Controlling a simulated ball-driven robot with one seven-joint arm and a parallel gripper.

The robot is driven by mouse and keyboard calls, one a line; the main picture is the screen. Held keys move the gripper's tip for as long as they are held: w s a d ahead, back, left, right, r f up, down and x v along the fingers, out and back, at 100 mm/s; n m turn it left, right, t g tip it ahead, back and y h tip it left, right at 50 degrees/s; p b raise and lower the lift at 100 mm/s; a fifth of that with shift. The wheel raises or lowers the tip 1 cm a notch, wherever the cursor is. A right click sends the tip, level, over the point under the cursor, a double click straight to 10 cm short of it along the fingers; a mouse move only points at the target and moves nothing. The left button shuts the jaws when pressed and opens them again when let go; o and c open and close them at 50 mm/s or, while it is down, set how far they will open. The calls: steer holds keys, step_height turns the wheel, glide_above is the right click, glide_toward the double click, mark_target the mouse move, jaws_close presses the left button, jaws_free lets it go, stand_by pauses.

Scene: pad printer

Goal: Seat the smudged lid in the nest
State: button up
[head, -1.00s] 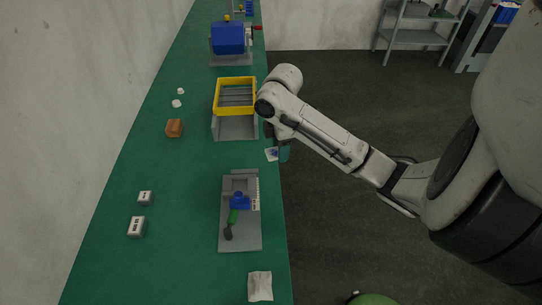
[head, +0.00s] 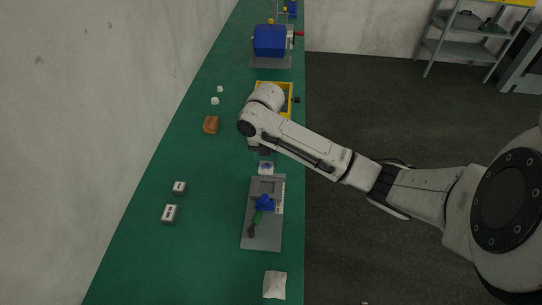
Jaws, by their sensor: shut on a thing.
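The smudged lid (head: 266,168) is a small pale square with a blue mark. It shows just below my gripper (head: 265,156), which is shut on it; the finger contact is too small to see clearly. The lid appears just beyond the far end of a grey fixture plate (head: 262,238). A squarish recess, which looks like the nest (head: 267,186), is at the far end of this plate. I cannot tell the lid's height above the bench.
A yellow-rimmed bin (head: 288,88) is partly hidden behind my arm. A blue machine (head: 270,41) stands farther back. A white cloth (head: 275,285) lies in front. The bench's left side is mostly clear.

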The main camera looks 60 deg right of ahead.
steer(key=shift+f, duration=0.1)
steer(key=b, duration=0.6)
glide_above(267, 184)
steer(key=shift+d+f, duration=0.1)
steer(key=shift+f, duration=3.7)
steer(key=shift+r+m+p, duration=0.1)
steer(key=shift+m+p, duration=0.3)
steer(key=shift+m+p, duration=1.25)
steer(key=shift+m, duration=0.85)
steer(key=shift+m+p, duration=1.25)
steer(key=shift+m, duration=0.75)
